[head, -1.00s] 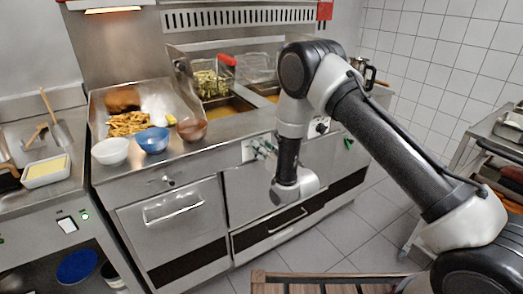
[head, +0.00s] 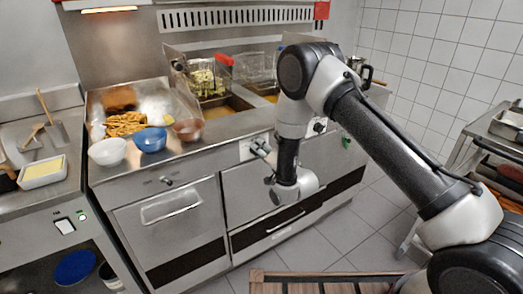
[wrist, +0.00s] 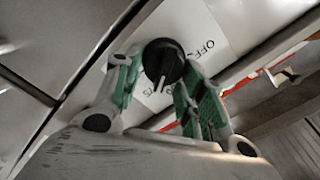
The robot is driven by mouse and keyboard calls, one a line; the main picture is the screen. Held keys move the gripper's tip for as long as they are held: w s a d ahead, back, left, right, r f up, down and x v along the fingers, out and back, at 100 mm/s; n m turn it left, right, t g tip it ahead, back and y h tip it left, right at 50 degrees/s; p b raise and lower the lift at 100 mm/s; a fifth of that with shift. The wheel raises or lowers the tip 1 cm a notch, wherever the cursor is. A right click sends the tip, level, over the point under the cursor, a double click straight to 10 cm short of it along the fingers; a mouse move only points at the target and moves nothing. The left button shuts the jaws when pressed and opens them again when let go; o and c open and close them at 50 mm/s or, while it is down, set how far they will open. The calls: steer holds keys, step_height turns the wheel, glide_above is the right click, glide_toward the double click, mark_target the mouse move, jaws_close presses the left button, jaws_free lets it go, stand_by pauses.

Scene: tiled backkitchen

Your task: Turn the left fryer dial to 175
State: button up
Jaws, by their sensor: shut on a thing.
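The left fryer dial (wrist: 163,58) is a round black knob with a white pointer mark, on a white label plate (wrist: 200,32) of the fryer front. In the wrist view the mark points toward the lower edge of the picture, near printed digits that read like 75 and are partly hidden. "OFF" is printed to the upper right of the dial. My gripper (wrist: 158,70), with green finger pads, is shut on the dial, one finger at each side. In the head view my gripper (head: 262,150) is at the fryer front, and the dial is hidden behind it.
A second dial (head: 320,126) sits further right on the fryer front. Fry baskets (head: 207,82) hang above the oil wells. A white bowl (head: 108,152), a blue bowl (head: 150,139) and fried food (head: 125,123) stand on the counter to the left.

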steer(key=shift+f, duration=0.1)
stand_by(0.4)
steer(key=o, duration=1)
steer(key=shift+c, duration=0.2)
steer(key=shift+s+d, duration=0.1)
steer(key=v, duration=1.1)
steer(key=shift+s+d, duration=0.25)
steer(key=shift+s, duration=0.05)
